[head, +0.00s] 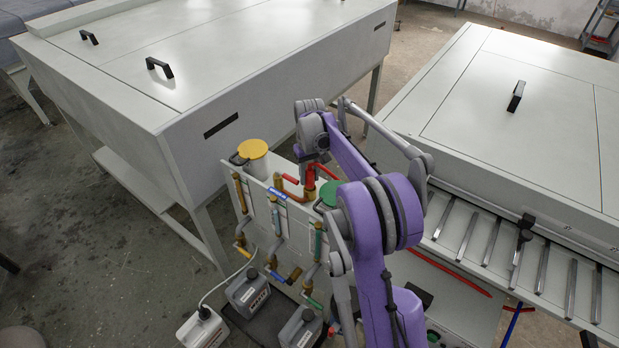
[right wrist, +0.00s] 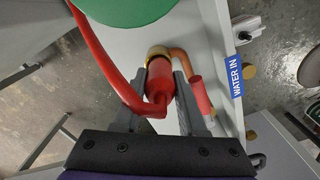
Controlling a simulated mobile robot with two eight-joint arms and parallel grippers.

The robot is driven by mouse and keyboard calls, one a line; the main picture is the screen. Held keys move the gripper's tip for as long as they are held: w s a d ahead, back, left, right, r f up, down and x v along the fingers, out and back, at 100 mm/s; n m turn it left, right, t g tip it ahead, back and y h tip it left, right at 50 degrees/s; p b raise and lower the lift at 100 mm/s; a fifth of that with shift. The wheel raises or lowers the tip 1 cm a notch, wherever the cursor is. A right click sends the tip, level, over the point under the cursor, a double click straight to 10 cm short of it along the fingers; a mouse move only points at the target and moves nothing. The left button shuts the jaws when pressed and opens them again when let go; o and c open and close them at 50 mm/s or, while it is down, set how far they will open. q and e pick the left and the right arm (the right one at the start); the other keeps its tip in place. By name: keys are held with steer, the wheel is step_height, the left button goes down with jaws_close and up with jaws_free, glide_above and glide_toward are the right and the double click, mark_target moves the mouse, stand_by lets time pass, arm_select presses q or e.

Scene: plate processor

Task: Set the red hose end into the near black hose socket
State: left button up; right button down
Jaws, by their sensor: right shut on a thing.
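My right gripper (right wrist: 160,90) is shut on the red hose end (right wrist: 159,82), with one grey finger on each side. A brass ring (right wrist: 158,52) is at the far tip of the hose end; I cannot tell whether it belongs to the hose or to a fitting. The red hose (right wrist: 92,58) curves away to the upper left. In the head view my right gripper (head: 309,170) is over the pipe panel, with the red hose end (head: 309,185) below it. I cannot make out the near black hose socket. My left gripper is not in view.
A copper pipe (right wrist: 186,62) with a second red piece (right wrist: 200,95) is close on the right of the grip. A green lid (head: 328,194) and a yellow lid (head: 253,149) flank the panel. Grey canisters (head: 247,291) stand below. Large machines border both sides.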

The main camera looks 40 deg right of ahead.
step_height(320, 180, up, 11)
steer(key=p, duration=0.5)
steer(key=shift+w+f, duration=0.1)
steer(key=shift+w, duration=0.05)
arm_select(q)
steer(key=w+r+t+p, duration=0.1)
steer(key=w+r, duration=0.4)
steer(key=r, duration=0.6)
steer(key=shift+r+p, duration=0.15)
steer(key=shift+p, duration=0.7)
arm_select(e)
step_height(320, 180, up, 8)
steer(key=shift+f, duration=0.25)
steer(key=shift+f, duration=0.1)
